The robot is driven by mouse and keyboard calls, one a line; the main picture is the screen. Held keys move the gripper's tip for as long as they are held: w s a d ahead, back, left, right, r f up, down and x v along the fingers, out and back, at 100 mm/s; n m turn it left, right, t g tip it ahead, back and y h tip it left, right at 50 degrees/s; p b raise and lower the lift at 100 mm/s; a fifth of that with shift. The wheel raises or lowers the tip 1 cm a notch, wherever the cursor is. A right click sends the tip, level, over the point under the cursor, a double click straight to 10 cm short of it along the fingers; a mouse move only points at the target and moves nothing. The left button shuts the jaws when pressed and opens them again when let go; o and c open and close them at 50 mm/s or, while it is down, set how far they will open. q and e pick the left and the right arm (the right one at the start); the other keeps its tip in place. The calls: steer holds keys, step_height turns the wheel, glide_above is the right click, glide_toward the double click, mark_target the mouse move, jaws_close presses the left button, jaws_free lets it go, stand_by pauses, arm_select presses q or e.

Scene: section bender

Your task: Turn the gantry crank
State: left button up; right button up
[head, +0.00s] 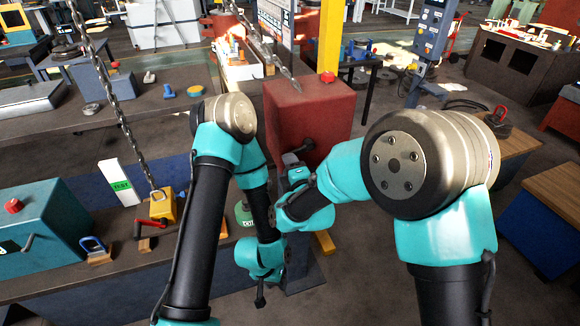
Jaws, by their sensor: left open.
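A red box-shaped unit (318,112) with a red button on top stands in the middle of the head view. A dark crank handle (304,146) sticks out of its front face. A teal box (45,225) at the left also carries a small crank (29,241); I cannot tell which one is the gantry crank. My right gripper (290,158) is close beside the red unit's crank; its fingers are too small and covered to read, and contact is unclear. My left gripper (260,299) points down, open, low in the middle, away from both cranks.
A chain (108,80) hangs at the left down to a yellow block (161,206) on the bench. A green-marked white sign (119,183) stands near it. A second chain (262,45) hangs above the red unit. A yellow post (330,38) rises behind. Floor at right is partly clear.

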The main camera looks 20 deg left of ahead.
steer(key=shift+o, duration=0.2)
steer(key=v, duration=1.7)
steer(key=shift+s, duration=0.2)
steer(key=shift+d+r, duration=0.1)
steer(key=w+d+f+m+g+h, duration=0.2)
steer(key=w+d+f+m+h, duration=0.15)
steer(key=d+f+m, duration=0.5)
steer(key=w+d+f+m+g+h, duration=0.2)
steer(key=d+f+m+g+h, duration=0.3)
steer(key=d+f, duration=0.55)
steer(key=s+d+f+m+g, duration=0.2)
steer(key=s+d+f+m, duration=0.4)
steer(key=d, duration=0.3)
steer(key=s+d+f+m+g, duration=0.3)
steer(key=s+d+f+m, duration=0.3)
steer(key=d+m, duration=0.3)
steer(key=shift+s+f, duration=0.4)
steer(key=shift+f, duration=0.25)
steer(key=shift+a, duration=0.15)
